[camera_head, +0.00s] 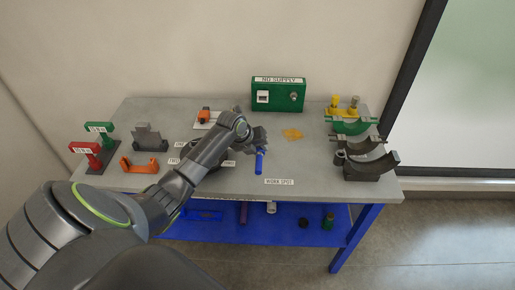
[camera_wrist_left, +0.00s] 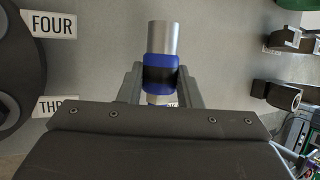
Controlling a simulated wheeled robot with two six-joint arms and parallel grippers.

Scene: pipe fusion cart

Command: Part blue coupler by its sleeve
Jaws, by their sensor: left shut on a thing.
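The blue coupler (camera_head: 259,162) is above the grey bench top near the middle, at the end of my left arm. In the left wrist view the coupler (camera_wrist_left: 160,73) has a blue body with a dark band and a plain silver metal end pointing away. My left gripper (camera_wrist_left: 160,84) is shut on it, one finger on each side of the blue part. In the head view the left gripper (camera_head: 259,146) is small and partly hidden by its wrist. Whether the coupler touches the bench I cannot tell. My right gripper is not in view.
The grey bench (camera_head: 300,163) has a WORK SPOT label (camera_head: 279,182) with bare surface around it. Dark curved clamps (camera_head: 369,166) stand right; red and green stands (camera_head: 88,158) stand left. A yellow-orange patch (camera_head: 292,134) lies behind.

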